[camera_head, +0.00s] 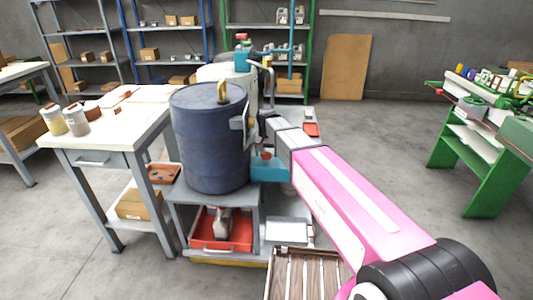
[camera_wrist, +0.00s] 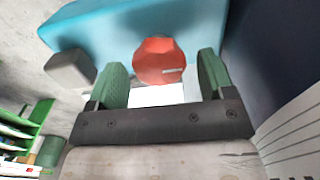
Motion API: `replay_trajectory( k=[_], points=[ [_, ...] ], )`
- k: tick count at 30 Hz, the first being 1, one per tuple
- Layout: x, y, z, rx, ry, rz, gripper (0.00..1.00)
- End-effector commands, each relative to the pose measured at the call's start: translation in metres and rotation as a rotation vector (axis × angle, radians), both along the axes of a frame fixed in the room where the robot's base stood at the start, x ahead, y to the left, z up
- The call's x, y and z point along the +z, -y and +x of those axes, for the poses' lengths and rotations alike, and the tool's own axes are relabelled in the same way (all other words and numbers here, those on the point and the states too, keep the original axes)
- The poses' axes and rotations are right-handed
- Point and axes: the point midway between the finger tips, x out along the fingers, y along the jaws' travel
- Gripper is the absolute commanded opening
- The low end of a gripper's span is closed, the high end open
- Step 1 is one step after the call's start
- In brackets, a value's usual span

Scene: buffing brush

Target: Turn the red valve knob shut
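The red valve knob (camera_wrist: 158,62) sits on a teal body (camera_wrist: 105,30) in the wrist view. My gripper (camera_wrist: 162,75) is open, with one green finger on each side of the knob. A gap shows between the knob and the right finger; the left finger's edge appears close to the knob, and I cannot tell whether it touches. In the head view a small red part (camera_head: 267,155) shows on a teal block beside the blue drum (camera_head: 208,135). Another red part (camera_head: 242,37) tops a teal fitting behind the drum. My gripper's fingers cannot be made out in the head view.
The drum stands on a grey cart (camera_head: 255,200), close to my arm. A white table (camera_head: 135,115) with jars is on the left. A green workbench (camera_head: 480,150) stands at the right. A slatted wooden crate (camera_head: 300,275) is in front. Open floor lies between arm and workbench.

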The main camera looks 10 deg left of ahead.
Motion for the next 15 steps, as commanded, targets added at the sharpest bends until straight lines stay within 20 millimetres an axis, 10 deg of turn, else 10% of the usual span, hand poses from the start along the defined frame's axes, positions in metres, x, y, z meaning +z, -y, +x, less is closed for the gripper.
replay_trajectory(
  k=[15],
  points=[
    [0.051, 0.0, 0.0, 0.001, 0.003, 0.001, 0.75]
  ],
)
